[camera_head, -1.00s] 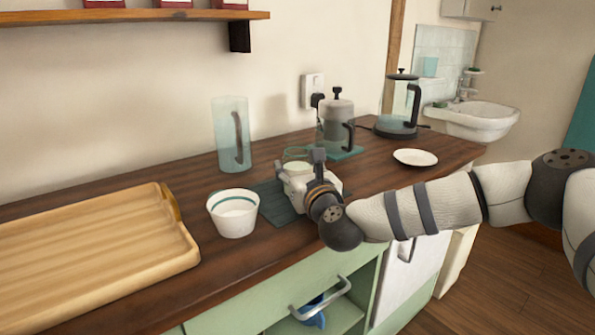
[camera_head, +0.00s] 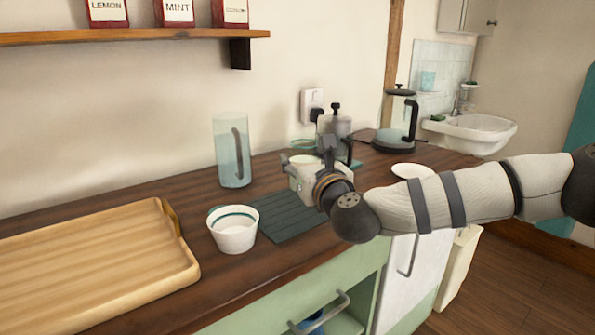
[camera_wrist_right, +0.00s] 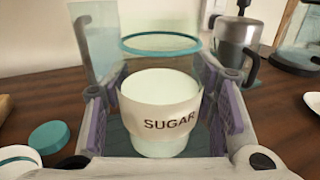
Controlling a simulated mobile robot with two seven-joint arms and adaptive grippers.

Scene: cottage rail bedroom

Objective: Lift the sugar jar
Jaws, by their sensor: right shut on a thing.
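The white sugar jar (camera_head: 303,174), lettered SUGAR and open at the top, is held above the dark slatted mat (camera_head: 275,222) on the counter. It also shows in the right wrist view (camera_wrist_right: 160,113), upright between the purple finger pads. My right gripper (camera_head: 312,178) is shut on the jar, with a pad on either side. The gripper hides part of the jar in the head view. My left gripper is in neither view.
A white bowl (camera_head: 233,234) and wooden tray (camera_head: 95,258) lie to the left. A clear pitcher (camera_head: 231,150) stands behind. A French press (camera_head: 334,128), glass kettle (camera_head: 398,122) and white plate (camera_head: 411,170) are farther right. A shelf (camera_head: 135,36) hangs above.

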